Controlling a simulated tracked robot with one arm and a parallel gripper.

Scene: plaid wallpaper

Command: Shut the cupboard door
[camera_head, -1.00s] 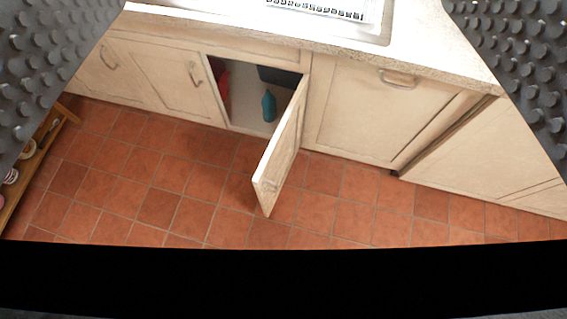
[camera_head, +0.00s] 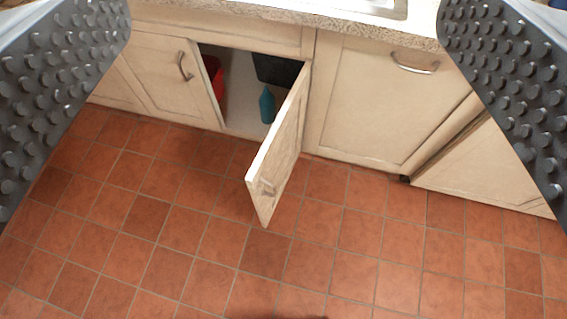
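The cupboard door (camera_head: 281,150) is cream wood and stands wide open, swung out from its hinge on the right side of the opening. The open cupboard (camera_head: 238,88) shows a teal bottle (camera_head: 267,105), a red item (camera_head: 213,74) and a dark box (camera_head: 276,70) inside. My gripper (camera_head: 285,110) is open, with its two studded grey fingers at the left and right edges of the view. The fingers appear apart from the door, and nothing is between them up close.
A closed cupboard door (camera_head: 166,72) is to the left, and a closed panel with a handle (camera_head: 372,98) is to the right. The speckled counter (camera_head: 330,22) with a sink runs above. The tiled floor (camera_head: 200,245) in front is clear.

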